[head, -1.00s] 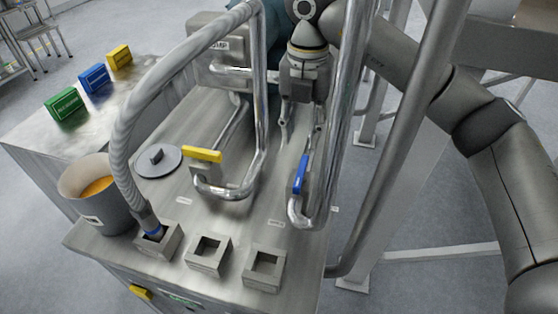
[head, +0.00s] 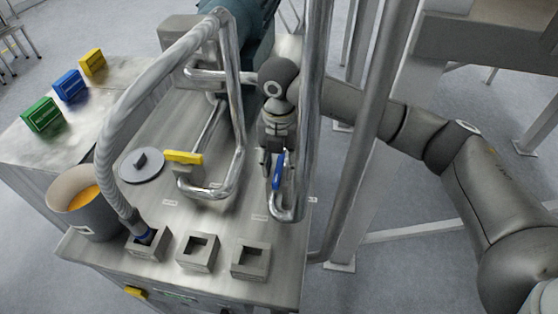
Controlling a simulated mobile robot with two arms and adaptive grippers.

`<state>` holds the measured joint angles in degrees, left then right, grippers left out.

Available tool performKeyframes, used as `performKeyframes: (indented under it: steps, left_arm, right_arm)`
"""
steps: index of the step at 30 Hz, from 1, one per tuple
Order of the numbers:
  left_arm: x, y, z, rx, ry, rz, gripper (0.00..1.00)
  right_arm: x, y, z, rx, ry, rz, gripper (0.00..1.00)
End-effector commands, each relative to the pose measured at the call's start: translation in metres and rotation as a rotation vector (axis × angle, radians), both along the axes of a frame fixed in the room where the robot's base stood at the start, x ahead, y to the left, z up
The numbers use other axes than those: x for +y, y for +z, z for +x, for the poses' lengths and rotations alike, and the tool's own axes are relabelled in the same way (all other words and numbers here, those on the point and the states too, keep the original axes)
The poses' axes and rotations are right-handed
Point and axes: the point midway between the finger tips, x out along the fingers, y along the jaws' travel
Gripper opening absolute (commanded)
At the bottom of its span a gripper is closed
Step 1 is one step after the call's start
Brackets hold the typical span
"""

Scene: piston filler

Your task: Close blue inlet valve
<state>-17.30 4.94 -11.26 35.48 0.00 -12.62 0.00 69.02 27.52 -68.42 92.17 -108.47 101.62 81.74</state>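The blue inlet valve handle (head: 278,170) stands roughly upright in the picture, beside the bent metal pipe (head: 287,213) at the right side of the machine top. My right gripper (head: 273,163) points down right at this handle. One finger shows just left of the handle. The other is largely hidden by the handle and pipe, so I cannot tell whether the fingers touch it or how far they are apart. My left gripper is not in view.
A yellow valve handle (head: 184,157) lies crosswise to the left. A ribbed hose (head: 119,130) arches to a square socket (head: 148,243), with two more sockets beside it. A bucket (head: 80,202) with orange contents stands left. An upright metal frame post (head: 345,150) is close right of the gripper.

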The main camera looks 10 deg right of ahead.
Motion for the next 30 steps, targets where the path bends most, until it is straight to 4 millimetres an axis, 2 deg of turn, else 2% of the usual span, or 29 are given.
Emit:
performKeyframes:
  steps: [2, 10, 20, 26, 30]
  left_arm:
    - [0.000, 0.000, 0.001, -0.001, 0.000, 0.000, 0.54]
    - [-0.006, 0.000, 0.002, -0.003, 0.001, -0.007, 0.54]
    - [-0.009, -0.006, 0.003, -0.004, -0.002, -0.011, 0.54]
    - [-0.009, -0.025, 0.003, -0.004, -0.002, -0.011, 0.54]
    - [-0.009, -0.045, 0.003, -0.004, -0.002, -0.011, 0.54]
  right_arm:
    - [0.000, 0.000, 0.000, 0.000, 0.000, 0.000, 0.36]
    - [0.000, 0.000, 0.000, 0.000, 0.000, 0.000, 0.01]
    - [0.000, -0.001, 0.000, -0.001, 0.022, 0.001, 0.00]
    - [0.000, -0.004, 0.000, -0.002, 0.107, 0.000, 0.00]
    - [0.000, -0.006, 0.001, -0.004, 0.210, 0.001, 0.00]
